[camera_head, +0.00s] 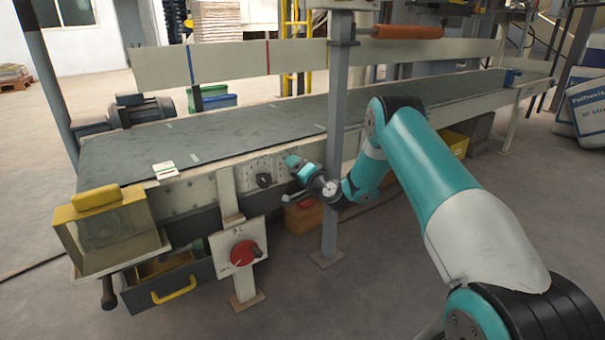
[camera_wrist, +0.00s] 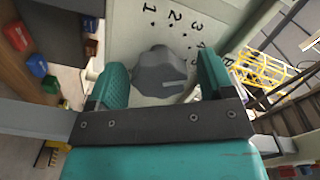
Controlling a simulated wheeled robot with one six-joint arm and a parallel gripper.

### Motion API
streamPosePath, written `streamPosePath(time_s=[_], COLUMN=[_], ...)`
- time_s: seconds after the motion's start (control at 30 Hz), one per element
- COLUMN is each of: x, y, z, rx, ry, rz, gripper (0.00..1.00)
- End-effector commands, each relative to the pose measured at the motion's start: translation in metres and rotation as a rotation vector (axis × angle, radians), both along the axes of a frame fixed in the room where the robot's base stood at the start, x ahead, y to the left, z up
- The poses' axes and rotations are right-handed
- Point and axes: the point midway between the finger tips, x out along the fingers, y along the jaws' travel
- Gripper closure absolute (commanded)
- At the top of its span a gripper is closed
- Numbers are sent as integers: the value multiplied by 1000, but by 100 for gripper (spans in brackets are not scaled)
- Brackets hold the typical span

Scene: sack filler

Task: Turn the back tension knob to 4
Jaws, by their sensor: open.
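In the wrist view a grey knob (camera_wrist: 158,74) sits on a pale panel between my two teal fingers. Figures 1, 2 and 3 run in an arc above it with dots; further marks at the right are partly hidden by the right finger. A pale line on the knob points right, towards that finger. My gripper (camera_wrist: 163,77) is open, one finger on each side of the knob, with gaps showing. In the head view my gripper (camera_head: 294,163) is at the conveyor's side panel and covers what is behind it. A dark knob (camera_head: 264,180) shows just left of it.
The conveyor belt (camera_head: 240,125) runs behind the panel. A grey post (camera_head: 334,150) stands close to my wrist. A red rotary switch (camera_head: 243,252) on a white plate and a yellow-framed box (camera_head: 105,228) are at the front left.

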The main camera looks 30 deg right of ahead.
Motion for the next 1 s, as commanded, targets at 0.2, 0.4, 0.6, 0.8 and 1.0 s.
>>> streamPosePath(time_s=[0.2, 0.4, 0.6, 0.8, 1.0], x=[-22, -65, -92, -104, -122], y=[-2, -4, -6, -6, -6], z=[0, -3, -8, -8, -9], rx=[5, 9, -1, -1, 0], ry=[4, 6, -3, -2, -1], rz=[-1, -6, -3, -2, -5], gripper=[25, 25, 25, 25, 25])
